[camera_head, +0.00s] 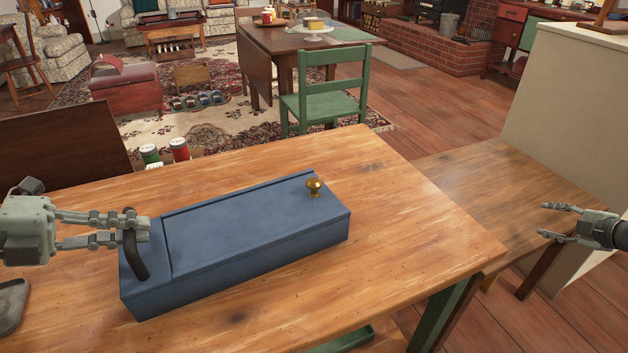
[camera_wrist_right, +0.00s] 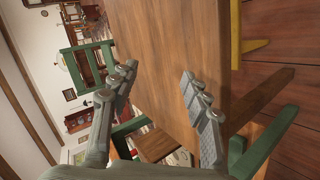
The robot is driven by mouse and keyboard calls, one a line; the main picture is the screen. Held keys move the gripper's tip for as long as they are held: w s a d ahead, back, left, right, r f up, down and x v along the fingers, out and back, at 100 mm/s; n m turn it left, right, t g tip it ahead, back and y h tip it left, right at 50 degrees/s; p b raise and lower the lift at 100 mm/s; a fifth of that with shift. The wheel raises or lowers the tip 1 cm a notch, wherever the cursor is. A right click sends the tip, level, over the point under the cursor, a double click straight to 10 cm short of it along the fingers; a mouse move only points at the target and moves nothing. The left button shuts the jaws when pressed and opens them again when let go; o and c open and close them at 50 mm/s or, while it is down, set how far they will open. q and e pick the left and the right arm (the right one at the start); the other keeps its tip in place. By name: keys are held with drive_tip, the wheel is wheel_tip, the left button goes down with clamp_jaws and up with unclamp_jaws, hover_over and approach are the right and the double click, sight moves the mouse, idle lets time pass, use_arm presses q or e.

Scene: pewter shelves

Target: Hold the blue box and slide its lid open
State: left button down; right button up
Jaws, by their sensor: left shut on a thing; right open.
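A long blue box (camera_head: 245,262) lies on the wooden table (camera_head: 420,220). Its lid (camera_head: 245,217) covers the top and carries a brass knob (camera_head: 314,187) near the right end. A dark handle (camera_head: 134,250) stands on the left end of the box. My left gripper (camera_head: 132,230) is shut on the dark handle. My right gripper (camera_head: 560,224) is open and empty, well to the right of the box and beyond the table's right edge. In the right wrist view my right gripper (camera_wrist_right: 158,82) shows its two fingers spread with nothing between them.
A red spool (camera_head: 180,150) and a green spool (camera_head: 150,155) stand behind the box. A grey object (camera_head: 12,303) lies at the left edge. A lower wooden surface (camera_head: 500,195) is at right, beside a pale partition (camera_head: 575,105). The table right of the box is clear.

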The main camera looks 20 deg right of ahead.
drive_tip(key=shift+t+y, duration=0.9)
drive_tip(key=w+a, duration=0.1)
drive_tip(key=a, duration=0.2)
drive_tip(key=w+a+r, duration=0.1)
drive_tip(key=w+a, duration=0.1)
drive_tip(key=a, duration=0.1)
drive_tip(key=w+a, duration=0.2)
drive_tip(key=a, duration=0.2)
drive_tip(key=shift+r, duration=0.15)
drive_tip(key=w+a+r+n+t+y, duration=0.1)
drive_tip(key=w+a+r+t, duration=0.2)
drive_tip(key=a+r, duration=0.7)
drive_tip(key=w+a+r+n+t+y, duration=0.1)
drive_tip(key=w+a+r+t+y, duration=0.15)
drive_tip(key=a+r, duration=0.75)
drive_tip(key=s+a+r+n+t, duration=0.1)
drive_tip(key=s+a+r, duration=0.1)
drive_tip(key=a+r, duration=0.4)
drive_tip(key=s+a+r+t, duration=0.2)
drive_tip(key=s+a+r, duration=0.15)
drive_tip(key=r, duration=0.55)
drive_tip(key=m+g+y, duration=0.4)
drive_tip(key=m, duration=0.7)
approach(320, 185)
drive_tip(key=shift+h, duration=0.25)
drive_tip(key=x, duration=1.1)
drive_tip(key=shift+w+a, duration=0.2)
drive_tip(key=shift+w, duration=0.05)
clamp_jaws()
